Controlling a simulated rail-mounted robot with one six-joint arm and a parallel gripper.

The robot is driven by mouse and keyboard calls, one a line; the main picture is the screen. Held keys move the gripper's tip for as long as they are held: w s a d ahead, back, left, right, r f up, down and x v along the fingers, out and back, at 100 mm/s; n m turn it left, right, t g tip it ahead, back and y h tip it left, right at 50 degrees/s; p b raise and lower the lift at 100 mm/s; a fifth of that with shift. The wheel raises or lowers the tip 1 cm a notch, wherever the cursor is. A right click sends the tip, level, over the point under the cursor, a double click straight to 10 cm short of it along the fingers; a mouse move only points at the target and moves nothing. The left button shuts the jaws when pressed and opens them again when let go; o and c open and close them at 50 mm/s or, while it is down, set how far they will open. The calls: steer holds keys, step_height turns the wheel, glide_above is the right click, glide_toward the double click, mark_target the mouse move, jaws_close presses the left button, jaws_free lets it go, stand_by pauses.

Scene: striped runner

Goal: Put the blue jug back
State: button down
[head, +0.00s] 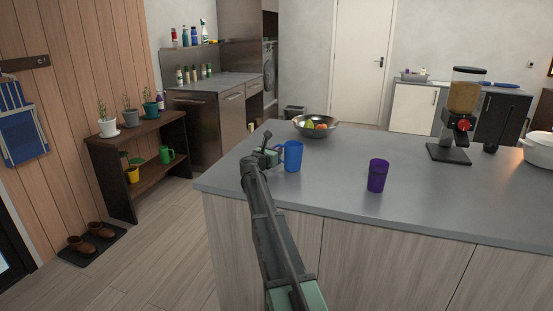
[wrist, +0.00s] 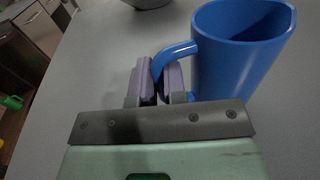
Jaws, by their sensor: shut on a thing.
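The blue jug (head: 293,157) stands upright on the grey counter (head: 340,205), near its left end. In the wrist view the jug (wrist: 235,55) fills the upper right, with its handle on its left side. My gripper (head: 272,152) is at the jug's left side. In the wrist view my gripper's purple-grey fingers (wrist: 158,82) are shut on the jug's handle. The lower part of the handle is hidden by the fingers.
A purple cup (head: 377,175) stands to the right of the jug. A metal fruit bowl (head: 315,127) is behind it, and a dispenser (head: 459,115) is further right. A dark shelf (head: 130,137) with plants and a green jug (head: 166,155) stands left across the floor.

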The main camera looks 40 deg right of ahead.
steer(key=c, duration=1.6)
jaws_free()
steer(key=shift+f, duration=0.1)
steer(key=shift+c, duration=0.2)
steer(key=o, duration=0.5)
steer(key=shift+c, duration=0.2)
steer(key=shift+a+r, duration=0.1)
steer(key=shift+r, duration=0.2)
steer(key=v, duration=1.2)
